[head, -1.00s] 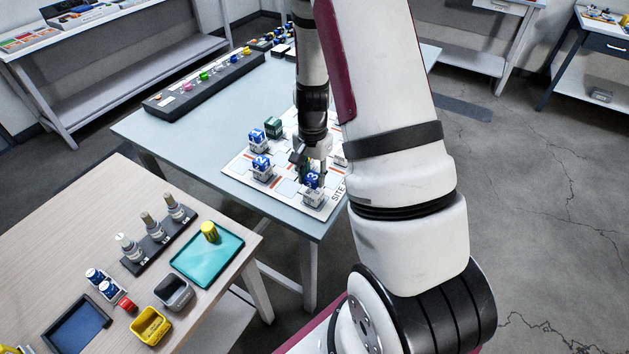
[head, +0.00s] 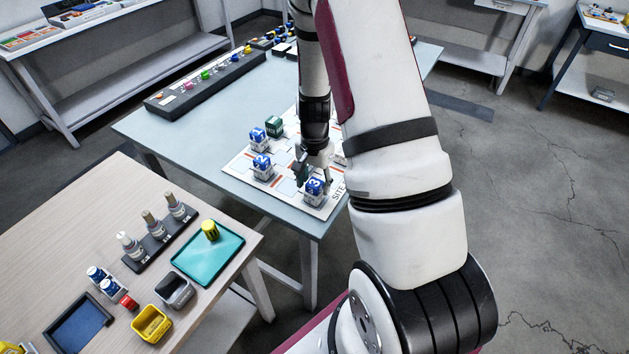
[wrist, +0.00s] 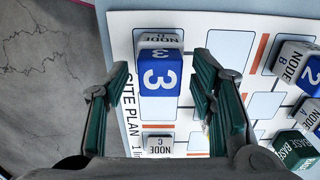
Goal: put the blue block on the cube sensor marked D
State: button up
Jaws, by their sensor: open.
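A blue block marked 3 (head: 315,185) sits on a white cube sensor (head: 313,199) at the near corner of the site plan board. In the wrist view, the blue block (wrist: 158,75) shows on a white cube (wrist: 160,40) printed NODE; its letter is too hidden to read. My gripper (head: 312,163) is open just above and behind the block. In the wrist view, my gripper's fingers (wrist: 160,66) are apart on either side of the block's image, with gaps. A white cube marked NODE C (wrist: 158,143) lies lower, partly hidden by my gripper.
On the board (head: 236,168) stand two other blue-topped cubes (head: 258,135) (head: 262,160) and a green base station cube (head: 274,125). A long dark rack (head: 205,84) lies at the back. The near wooden table holds a teal tray (head: 207,256) and bins.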

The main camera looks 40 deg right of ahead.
notch_tip(320, 180, up, 12)
jog(key=f, duration=0.1)
notch_tip(320, 180, up, 9)
jog(key=n+t, duration=0.1)
jog(key=n, duration=0.2)
send_over(314, 182)
jog(key=a, duration=0.5)
jog(key=s+a+r+n+t, duration=0.4)
jog(key=s+a+r+n, duration=0.7)
jog(key=s+r, duration=0.3)
jog(key=s+a, duration=0.1)
jog(key=s, duration=0.2)
jog(key=shift+a+r, duration=0.35)
jog(key=shift+a, duration=0.05)
